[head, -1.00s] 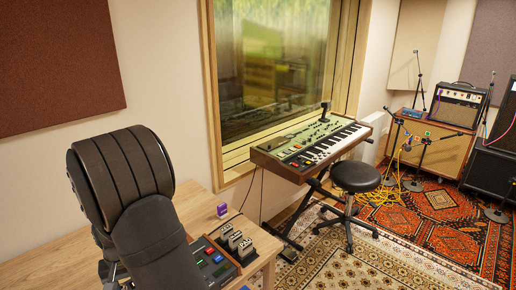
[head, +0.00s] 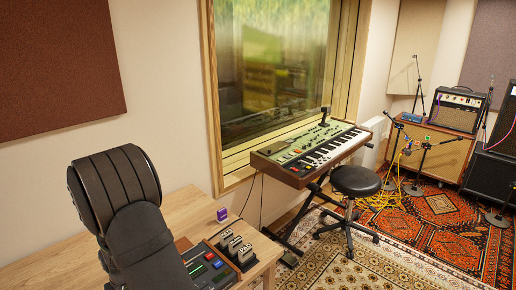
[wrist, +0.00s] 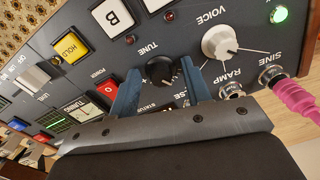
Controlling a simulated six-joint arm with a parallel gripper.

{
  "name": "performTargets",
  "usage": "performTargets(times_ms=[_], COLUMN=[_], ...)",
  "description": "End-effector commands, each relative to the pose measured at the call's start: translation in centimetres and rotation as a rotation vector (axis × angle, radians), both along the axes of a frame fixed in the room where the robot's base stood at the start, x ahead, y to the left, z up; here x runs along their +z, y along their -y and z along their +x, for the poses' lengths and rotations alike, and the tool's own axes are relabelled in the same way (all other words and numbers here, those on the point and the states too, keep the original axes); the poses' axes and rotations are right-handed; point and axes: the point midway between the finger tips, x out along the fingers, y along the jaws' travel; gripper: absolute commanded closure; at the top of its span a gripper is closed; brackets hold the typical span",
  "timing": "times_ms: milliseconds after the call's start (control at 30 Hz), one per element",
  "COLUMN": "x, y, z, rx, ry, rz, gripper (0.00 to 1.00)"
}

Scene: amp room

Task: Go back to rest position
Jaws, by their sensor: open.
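My gripper (wrist: 161,84) shows in the wrist view with two blue fingers spread apart, open. A black knob (wrist: 160,71) by the label TUNE appears between the fingertips; I cannot tell whether they touch it. The knob is on a dark control panel (wrist: 200,48). In the head view my arm stands at the left over the wooden desk, and its upper part hides the gripper. Part of the dark panel (head: 208,278) shows beside the arm.
Near the knob are a white VOICE knob (wrist: 219,42), a pink-plugged cable (wrist: 297,100), a yellow HOLD button (wrist: 70,48) and a red button (wrist: 108,90). A small purple object (head: 222,214) is on the desk (head: 190,208). A keyboard (head: 312,152) and stool (head: 355,181) stand beyond.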

Motion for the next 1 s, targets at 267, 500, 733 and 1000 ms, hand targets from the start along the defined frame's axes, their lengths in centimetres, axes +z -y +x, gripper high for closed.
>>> performTargets(times_ms=[267,500,733,1000], x=[0.2,0.2,4.0,9.5], y=[0.0,0.0,0.0,0.1], z=[0.1,0.2,0.4,0.5], rx=[0.23,0.432,0.485,0.483], ry=[0.002,0.001,0.005,0.005], rz=[0.002,0.002,0.005,0.005], gripper=[0.56,0.56,0.56,0.56])
